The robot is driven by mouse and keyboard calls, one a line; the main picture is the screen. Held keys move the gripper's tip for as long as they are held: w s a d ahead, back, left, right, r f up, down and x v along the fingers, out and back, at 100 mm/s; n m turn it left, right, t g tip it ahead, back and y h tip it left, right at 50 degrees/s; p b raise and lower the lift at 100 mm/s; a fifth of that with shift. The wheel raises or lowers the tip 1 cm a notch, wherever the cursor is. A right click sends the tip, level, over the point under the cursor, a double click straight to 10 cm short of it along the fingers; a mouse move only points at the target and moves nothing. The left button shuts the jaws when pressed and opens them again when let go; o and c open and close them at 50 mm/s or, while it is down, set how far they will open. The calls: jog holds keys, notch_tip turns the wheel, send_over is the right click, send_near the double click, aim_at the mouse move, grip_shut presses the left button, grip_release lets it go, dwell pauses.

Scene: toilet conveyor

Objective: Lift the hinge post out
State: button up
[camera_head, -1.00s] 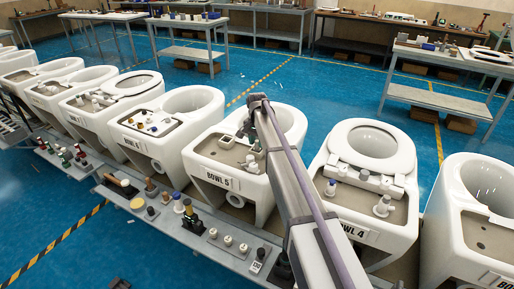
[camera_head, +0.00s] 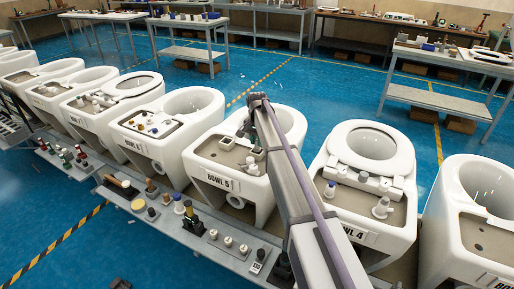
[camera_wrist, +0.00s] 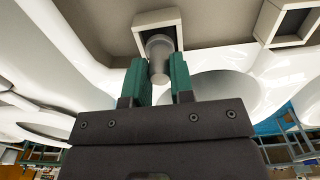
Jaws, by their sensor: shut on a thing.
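The grey cylindrical hinge post (camera_wrist: 158,50) shows between the two green fingers of my gripper (camera_wrist: 160,80) in the wrist view. The fingers are shut on it. One end of the post is at a square, light-rimmed socket (camera_wrist: 141,22) in the grey deck; how far it sits inside I cannot tell. In the head view my gripper (camera_head: 245,130) is over the deck of the white toilet labelled BOWL 5 (camera_head: 222,182). My arm hides part of that deck, and the post cannot be made out there.
A second square socket (camera_wrist: 269,22) is to the right in the wrist view. BOWL 4 (camera_head: 398,228), with its seat and upright fittings, stands right of my arm. A grey ledge (camera_head: 172,225) with several small parts runs in front of the bowls.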

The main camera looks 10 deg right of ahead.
notch_tip(320, 180, up, 6)
jog(key=p, duration=0.5)
jog(key=shift+f+p, duration=0.15)
jog(key=shift+p, duration=0.2)
jog(key=shift+f, duration=0.1)
